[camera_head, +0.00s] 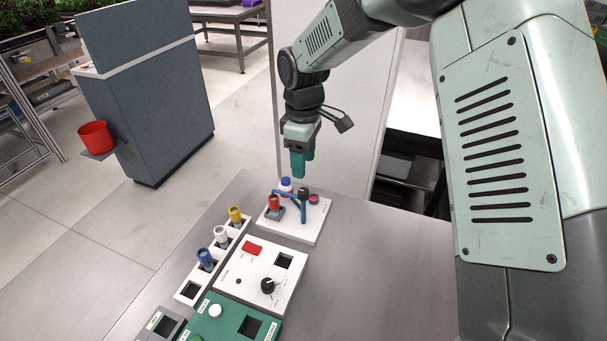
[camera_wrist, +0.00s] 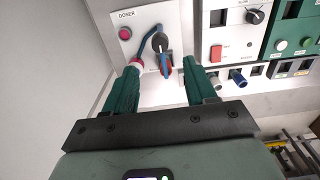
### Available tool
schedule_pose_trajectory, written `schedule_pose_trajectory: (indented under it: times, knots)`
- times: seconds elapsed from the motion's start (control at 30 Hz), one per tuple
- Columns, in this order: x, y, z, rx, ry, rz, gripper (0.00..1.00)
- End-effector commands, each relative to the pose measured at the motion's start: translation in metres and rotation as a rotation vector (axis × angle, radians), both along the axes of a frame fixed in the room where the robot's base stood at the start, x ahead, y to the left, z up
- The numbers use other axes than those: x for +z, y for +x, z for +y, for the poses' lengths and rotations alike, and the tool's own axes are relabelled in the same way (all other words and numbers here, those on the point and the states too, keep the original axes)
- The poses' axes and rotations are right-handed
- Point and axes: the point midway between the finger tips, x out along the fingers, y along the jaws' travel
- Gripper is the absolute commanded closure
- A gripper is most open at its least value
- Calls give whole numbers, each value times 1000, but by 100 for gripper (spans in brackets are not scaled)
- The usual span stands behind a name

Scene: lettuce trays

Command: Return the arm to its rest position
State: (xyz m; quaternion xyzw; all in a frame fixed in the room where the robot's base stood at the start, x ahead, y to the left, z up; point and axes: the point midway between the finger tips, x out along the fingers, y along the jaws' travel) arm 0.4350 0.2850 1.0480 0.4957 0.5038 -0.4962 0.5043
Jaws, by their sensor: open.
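My gripper (camera_head: 302,174) hangs fingers-down over the white doser panel (camera_head: 310,229) at the back of the steel table. In the wrist view my gripper (camera_wrist: 160,68) has its two green fingers well apart. A blue lever or hose with a black knob (camera_wrist: 160,42) and a red part (camera_wrist: 166,66) appear between or beyond the fingers. A red-and-white round part (camera_wrist: 138,63) shows close by the left fingertip; I cannot tell whether they touch. A magenta button (camera_wrist: 125,33) is on the panel. Nothing is visibly gripped.
A white rack (camera_head: 189,290) holds yellow (camera_head: 235,214), white (camera_head: 221,235) and blue (camera_head: 206,258) capped vials. Beside it are a white control box (camera_head: 240,275) and a green box (camera_head: 228,322). A white upright panel (camera_head: 345,120) stands behind. The table's right side (camera_head: 370,270) is clear.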

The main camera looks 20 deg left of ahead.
Motion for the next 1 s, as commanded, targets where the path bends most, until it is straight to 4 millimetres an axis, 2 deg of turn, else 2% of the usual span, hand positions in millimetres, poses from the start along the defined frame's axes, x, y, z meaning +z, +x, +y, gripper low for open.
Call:
schedule_pose_trajectory:
  times: [0.03, 0.2, 0.63, 0.73, 0.87, 1.0]
  knots:
    - [7, 0, 0, -1, 2, -2, 44]
    - [18, 0, 0, -1, 1, 0, 44]
    - [19, 0, 0, -1, 0, 1, 44]
    - [25, 0, -4, -14, -1, -7, 44]
    - [56, 1, -30, -98, -6, -49, 44]
    - [111, -10, -81, -283, -6, -125, 44]
